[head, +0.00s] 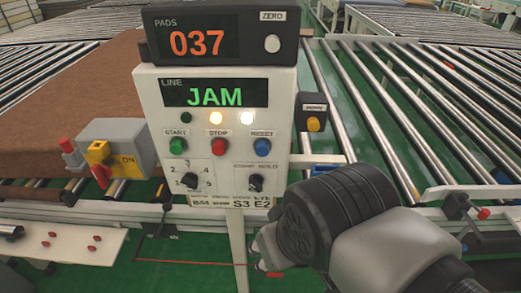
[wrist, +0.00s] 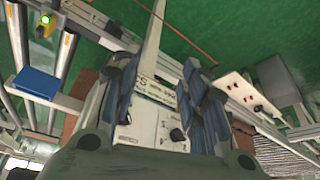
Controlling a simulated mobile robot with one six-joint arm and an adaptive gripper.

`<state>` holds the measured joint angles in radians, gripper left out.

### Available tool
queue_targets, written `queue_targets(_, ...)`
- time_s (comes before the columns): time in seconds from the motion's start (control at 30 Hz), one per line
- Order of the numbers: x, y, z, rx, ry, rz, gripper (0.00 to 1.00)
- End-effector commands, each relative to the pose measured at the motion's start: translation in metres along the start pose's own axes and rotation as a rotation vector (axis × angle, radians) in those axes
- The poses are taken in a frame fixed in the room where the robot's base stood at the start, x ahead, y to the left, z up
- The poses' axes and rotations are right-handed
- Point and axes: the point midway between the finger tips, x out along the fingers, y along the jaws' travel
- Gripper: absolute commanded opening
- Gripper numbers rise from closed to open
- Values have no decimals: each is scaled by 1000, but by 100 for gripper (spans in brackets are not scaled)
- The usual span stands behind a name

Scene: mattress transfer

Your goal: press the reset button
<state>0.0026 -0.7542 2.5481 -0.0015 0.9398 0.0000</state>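The blue RESET button (head: 262,147) is on the right of the white control panel (head: 150,100), under the lit LINE display (head: 214,94), which reads JAM in green. The red STOP button (head: 219,147) and green START button (head: 178,146) are to its left. In the head view my dark wrist is low and right of the panel, and the fingertips are hidden. In the wrist view my gripper (wrist: 158,66) is open and empty, its fingers apart, with the panel's lower part (wrist: 145,125) and a black knob showing between them. The RESET button cannot be made out there.
A PADS counter (head: 196,43) reading 037 tops the panel. A grey box with a red-handled yellow switch (head: 100,160) stands at left. Roller conveyors (head: 365,110) and a brown pad (head: 85,95) lie behind.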

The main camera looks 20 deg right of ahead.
Motion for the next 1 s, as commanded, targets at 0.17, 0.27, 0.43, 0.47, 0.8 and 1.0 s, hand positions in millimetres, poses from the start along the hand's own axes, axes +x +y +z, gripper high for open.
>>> queue_targets(0.17,0,0,0,0,0,0,25)
queue_targets(0.27,0,0,0,0,0,0,19)
queue_targets(0.43,0,0,0,0,0,0,7)
queue_targets(0.47,0,0,0,0,0,0,5)
queue_targets(0.8,0,0,0,0,0,0,0)
queue_targets(1.0,0,0,0,0,0,0,0)
